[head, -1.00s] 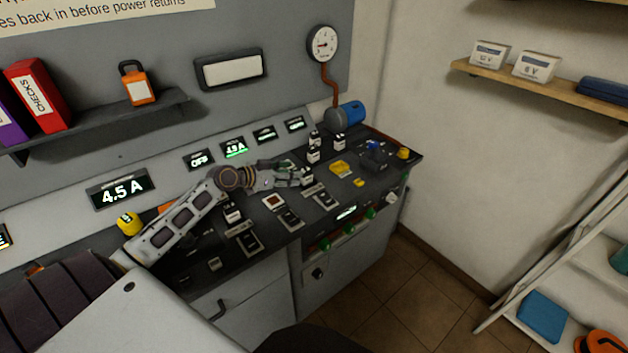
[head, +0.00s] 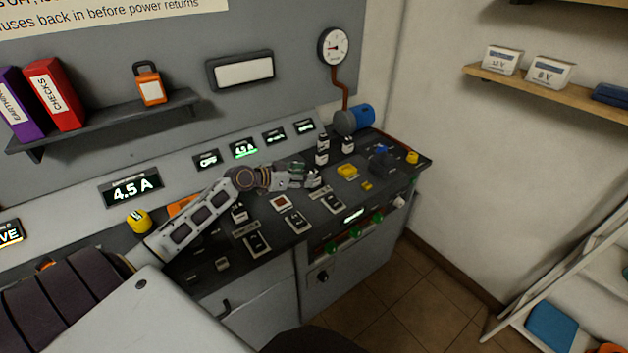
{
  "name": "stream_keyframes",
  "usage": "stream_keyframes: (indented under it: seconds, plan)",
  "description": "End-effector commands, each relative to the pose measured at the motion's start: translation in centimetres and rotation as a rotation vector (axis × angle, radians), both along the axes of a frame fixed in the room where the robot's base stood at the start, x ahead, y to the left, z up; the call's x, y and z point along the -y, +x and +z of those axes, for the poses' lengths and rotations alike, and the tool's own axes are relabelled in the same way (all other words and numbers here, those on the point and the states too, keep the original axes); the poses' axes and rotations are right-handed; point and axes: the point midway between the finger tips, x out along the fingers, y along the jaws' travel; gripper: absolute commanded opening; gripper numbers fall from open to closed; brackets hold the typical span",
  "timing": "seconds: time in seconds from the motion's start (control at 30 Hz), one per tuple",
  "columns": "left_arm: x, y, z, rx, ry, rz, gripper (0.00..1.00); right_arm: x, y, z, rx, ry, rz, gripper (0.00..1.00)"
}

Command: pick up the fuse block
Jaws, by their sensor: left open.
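Several small black-and-white blocks that look like fuse blocks stand on the dark sloping console. One fuse block (head: 314,181) is right at the fingertips of my left gripper (head: 302,176), partly covered by them. My left gripper is open, its fingers reaching right, low over the console; I cannot tell whether they touch the block. Two more blocks stand behind it, one upright block (head: 322,146) and another block (head: 347,145). A further block (head: 239,212) is beneath my left forearm. My right gripper is out of view.
A yellow part (head: 347,170), a dark blue-topped device (head: 381,159) and a blue motor-like cylinder (head: 362,116) lie right of and behind the gripper. Black switches (head: 297,221) sit in front. A gauge (head: 333,46) hangs on the wall behind.

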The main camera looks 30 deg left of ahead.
Motion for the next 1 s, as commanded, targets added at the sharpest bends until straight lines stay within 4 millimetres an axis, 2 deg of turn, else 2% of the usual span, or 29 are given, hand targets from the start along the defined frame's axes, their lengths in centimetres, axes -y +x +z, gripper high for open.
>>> stream_keyframes:
  seconds: [0.37,0.6,1.0]
  plan:
    - [0.1,0.2,0.0,0.001,-0.001,0.0,0.52,-0.1,0.5,0.1,0.006,0.001,0.0,0.0]
    - [0.7,1.4,-0.4,0.001,-0.002,0.0,0.52,-0.3,0.8,0.4,0.01,0.004,0.0,0.0]
    - [1.7,3.7,-1.5,0.002,-0.001,0.0,0.52,-0.8,0.3,0.8,0.004,0.009,-0.001,0.0]
